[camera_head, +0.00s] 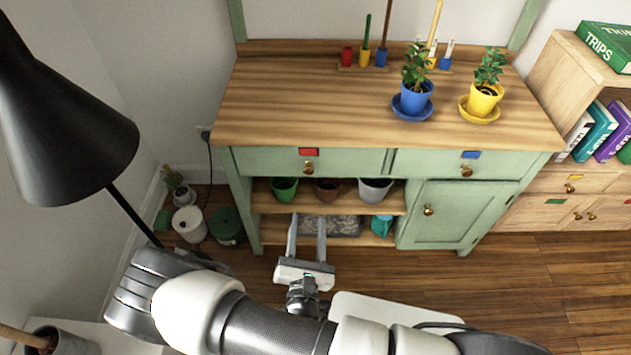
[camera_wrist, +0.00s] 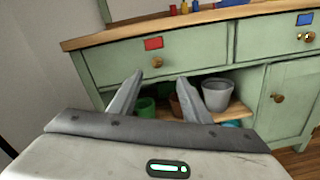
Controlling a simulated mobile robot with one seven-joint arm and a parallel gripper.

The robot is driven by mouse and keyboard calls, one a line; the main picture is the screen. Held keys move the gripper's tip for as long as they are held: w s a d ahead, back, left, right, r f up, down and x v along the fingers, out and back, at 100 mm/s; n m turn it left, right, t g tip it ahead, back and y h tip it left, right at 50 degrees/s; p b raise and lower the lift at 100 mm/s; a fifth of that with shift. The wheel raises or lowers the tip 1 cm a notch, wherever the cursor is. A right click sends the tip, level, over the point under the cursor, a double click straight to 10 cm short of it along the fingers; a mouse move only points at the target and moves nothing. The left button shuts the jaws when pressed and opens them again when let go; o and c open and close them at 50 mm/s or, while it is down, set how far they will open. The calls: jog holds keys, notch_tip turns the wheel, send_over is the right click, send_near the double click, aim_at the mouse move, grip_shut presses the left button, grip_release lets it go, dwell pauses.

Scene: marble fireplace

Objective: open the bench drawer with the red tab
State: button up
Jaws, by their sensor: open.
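The green wooden bench has a left drawer (camera_head: 262,162) with a red tab (camera_head: 308,152) on its upper edge and a round brass knob (camera_head: 308,167) below the tab. The drawer front is flush with the bench, so it looks closed. In the wrist view the red tab (camera_wrist: 153,43) and knob (camera_wrist: 157,62) show above and beyond my fingers. My gripper (camera_head: 307,222) is open and empty, in front of the lower shelves and below the knob in the picture. It also shows in the wrist view (camera_wrist: 160,90), its two fingers apart and not touching the knob.
A right drawer with a blue tab (camera_head: 470,154) and a cupboard door (camera_head: 455,212) are beside it. Pots, including a grey one (camera_head: 375,190), stand on the open shelf. Potted plants stand on the bench top (camera_head: 300,105). A black lamp (camera_head: 60,120) is at left.

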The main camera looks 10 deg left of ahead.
jog(key=b, duration=0.3)
send_near(309, 171)
jog(key=x, duration=0.8)
jog(key=shift+w, duration=0.25)
jog(key=shift+s, duration=0.1)
grip_shut()
